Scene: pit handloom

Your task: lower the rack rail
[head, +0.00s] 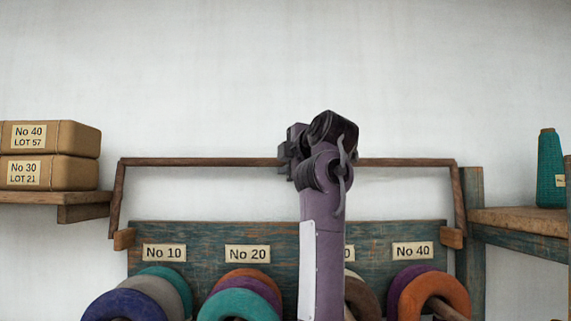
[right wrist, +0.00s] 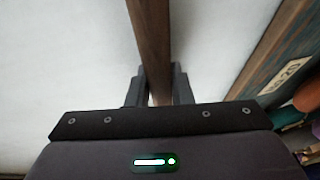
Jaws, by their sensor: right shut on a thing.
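The rack rail (head: 210,162) is a thin brown wooden bar, level above the blue-green rack board (head: 190,234). Side arms join its ends to wooden blocks low at either side of the board. My right gripper (head: 286,160) is at about the middle of the rail. In the right wrist view the rail (right wrist: 151,45) runs between the two dark fingers (right wrist: 158,88), which are shut on it. My right arm hides part of the board and one label. My left gripper is not in view.
Several coloured yarn rings (head: 238,304) hang on the rack below the number labels. Wrapped packages (head: 75,139) sit on a left shelf (head: 50,198). A teal cone (head: 550,170) stands on a right shelf (head: 520,219). The wall above the rail is bare.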

